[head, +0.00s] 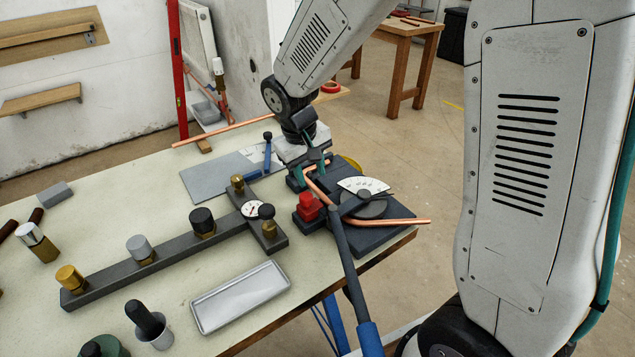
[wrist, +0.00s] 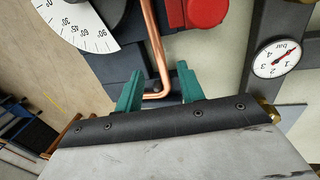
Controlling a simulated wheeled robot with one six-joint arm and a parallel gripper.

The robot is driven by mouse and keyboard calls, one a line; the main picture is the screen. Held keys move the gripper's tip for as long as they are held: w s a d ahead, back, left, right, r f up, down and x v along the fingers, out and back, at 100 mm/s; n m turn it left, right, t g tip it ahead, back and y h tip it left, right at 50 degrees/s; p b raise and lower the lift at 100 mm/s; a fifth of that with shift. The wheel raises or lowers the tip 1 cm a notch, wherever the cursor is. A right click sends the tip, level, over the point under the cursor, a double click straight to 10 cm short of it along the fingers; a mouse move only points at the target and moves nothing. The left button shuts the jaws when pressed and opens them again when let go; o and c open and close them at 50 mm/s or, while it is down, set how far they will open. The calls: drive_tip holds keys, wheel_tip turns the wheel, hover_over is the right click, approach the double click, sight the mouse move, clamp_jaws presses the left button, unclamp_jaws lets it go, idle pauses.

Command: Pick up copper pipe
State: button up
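A bent copper pipe (head: 376,221) sits in the pipe bender (head: 372,240) near the table's right edge. One leg runs out to the right, and the other bends up toward my gripper (head: 312,170). In the wrist view the pipe (wrist: 155,45) comes down and bends left near its lower end. My gripper (wrist: 160,86) has teal fingers standing apart, one on each side of that bent end, with a gap visible at the right finger. Whether the left finger touches the pipe is unclear. A second, straight copper pipe (head: 235,129) lies along the table's far side.
The bender has a red block (head: 308,207), a white angle scale (head: 363,186) and a long handle (head: 345,262) toward the front. Left of it stands a dark manifold bar (head: 170,252) with a gauge (head: 252,209). An empty tray (head: 240,297) lies in front.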

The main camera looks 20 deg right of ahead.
sight(314, 186)
drive_tip(key=shift+d+f, duration=0.15)
drive_tip(key=shift+f, duration=0.6)
drive_tip(key=shift+d+f, duration=0.15)
drive_tip(key=shift+f, duration=0.6)
clamp_jaws()
